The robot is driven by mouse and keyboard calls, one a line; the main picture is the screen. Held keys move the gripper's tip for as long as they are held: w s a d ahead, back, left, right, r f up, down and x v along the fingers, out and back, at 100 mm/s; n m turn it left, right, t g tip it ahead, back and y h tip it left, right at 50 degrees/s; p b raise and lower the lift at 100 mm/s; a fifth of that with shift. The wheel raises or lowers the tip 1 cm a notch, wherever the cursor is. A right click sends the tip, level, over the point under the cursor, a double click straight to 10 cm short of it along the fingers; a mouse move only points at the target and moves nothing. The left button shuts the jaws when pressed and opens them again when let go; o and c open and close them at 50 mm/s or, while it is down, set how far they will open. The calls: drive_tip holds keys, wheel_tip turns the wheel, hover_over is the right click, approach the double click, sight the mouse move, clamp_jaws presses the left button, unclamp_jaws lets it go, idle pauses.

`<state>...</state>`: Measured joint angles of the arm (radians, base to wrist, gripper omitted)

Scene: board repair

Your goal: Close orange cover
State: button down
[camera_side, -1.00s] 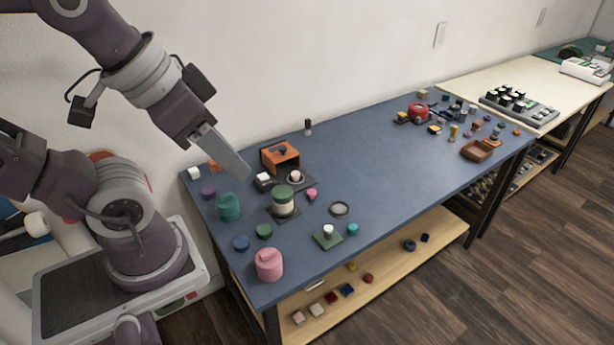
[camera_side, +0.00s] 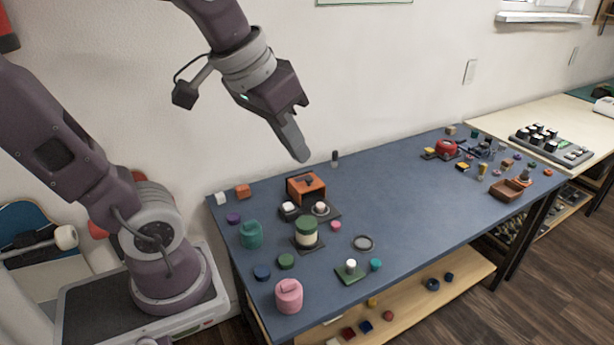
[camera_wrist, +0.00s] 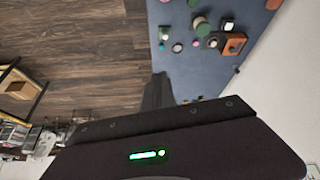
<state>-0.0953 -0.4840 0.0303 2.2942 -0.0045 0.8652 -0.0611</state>
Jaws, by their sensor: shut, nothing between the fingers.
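The orange cover (camera_side: 306,188) stands raised at the back of a dark base plate (camera_side: 328,214) on the blue table. In front of it on the base are a white block (camera_side: 288,207) and a pale round button (camera_side: 320,208). The cover also shows in the wrist view (camera_wrist: 234,43), at the table's edge nearest the wall. My gripper (camera_side: 302,159) is shut and empty. In the side view its tip appears just above the cover, apart from it. In the wrist view my fingers (camera_wrist: 158,88) point to the left of the cover.
A green-topped jar (camera_side: 306,233) stands in front of the base. A teal pot (camera_side: 251,235) and pink pot (camera_side: 289,296) are at the left. A dark upright peg (camera_side: 335,158) stands behind, near the wall. The table's middle is mostly clear.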

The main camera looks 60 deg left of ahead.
drive_tip(key=w+a+n, duration=0.2)
drive_tip(key=w+a, duration=0.3)
drive_tip(key=w, duration=0.3)
drive_tip(key=n+g+y, duration=0.3)
drive_tip(key=n+g, duration=0.1)
drive_tip(key=n, duration=0.4)
hover_over(308, 175)
wheel_tip(308, 175, down, 31)
drive_tip(key=shift+d+f, duration=0.1)
drive_tip(key=shift+s+d+f, duration=0.3)
drive_tip(key=shift+d, duration=0.3)
drive_tip(key=shift+s+d+f, duration=0.25)
drive_tip(key=shift+d+f, duration=0.05)
drive_tip(key=shift+d, duration=0.3)
drive_tip(key=shift+s+d+f, duration=0.15)
drive_tip(key=shift+s+d, duration=0.1)
drive_tip(key=shift+d, duration=0.15)
